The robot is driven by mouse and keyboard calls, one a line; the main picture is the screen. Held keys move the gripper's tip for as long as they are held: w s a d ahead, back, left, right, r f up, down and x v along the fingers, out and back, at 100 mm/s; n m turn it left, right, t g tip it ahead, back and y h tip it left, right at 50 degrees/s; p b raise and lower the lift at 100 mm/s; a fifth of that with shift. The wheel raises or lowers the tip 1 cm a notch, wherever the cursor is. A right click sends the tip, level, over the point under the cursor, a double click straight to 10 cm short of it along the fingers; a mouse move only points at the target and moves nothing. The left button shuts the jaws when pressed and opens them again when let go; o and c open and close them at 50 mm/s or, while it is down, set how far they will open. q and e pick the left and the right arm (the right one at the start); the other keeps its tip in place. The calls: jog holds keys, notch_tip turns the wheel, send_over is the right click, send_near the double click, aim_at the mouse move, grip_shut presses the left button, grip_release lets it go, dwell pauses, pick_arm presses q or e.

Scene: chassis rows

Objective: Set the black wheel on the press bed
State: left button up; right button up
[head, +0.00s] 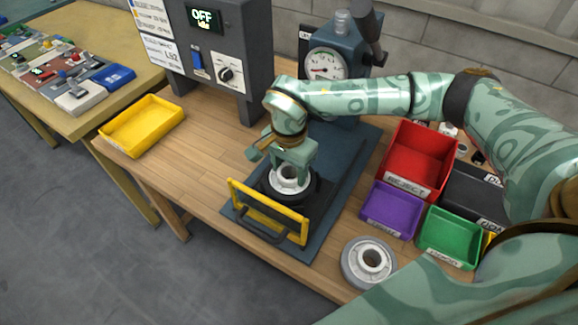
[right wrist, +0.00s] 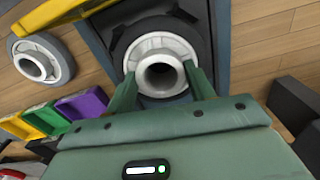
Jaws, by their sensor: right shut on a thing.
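The black wheel (head: 311,190) has a dark tyre and a pale grey hub. It is over the dark blue press bed (head: 345,165), behind a yellow guard frame (head: 268,211). I cannot tell whether it touches the bed. My right gripper (head: 288,172) is above the wheel and shut on its hub. In the right wrist view, the two green fingers of this gripper (right wrist: 165,83) stand at either side of the hub (right wrist: 160,43). The gripper hides part of the wheel in the head view. My left gripper is not in view.
A grey wheel (head: 348,265) lies on the bench to the right of the press. Red (head: 420,155), purple (head: 391,208) and green (head: 450,238) bins stand at the right. The press gauge (head: 326,65) rises behind. A yellow tray (head: 142,125) is at the left; wood between is clear.

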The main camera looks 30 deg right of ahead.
jog(key=shift+f, duration=0.25)
jog(key=o, duration=1.3)
notch_tip(320, 180, up, 8)
jog(key=shift+f+p, duration=0.25)
jog(key=shift+p, duration=0.5)
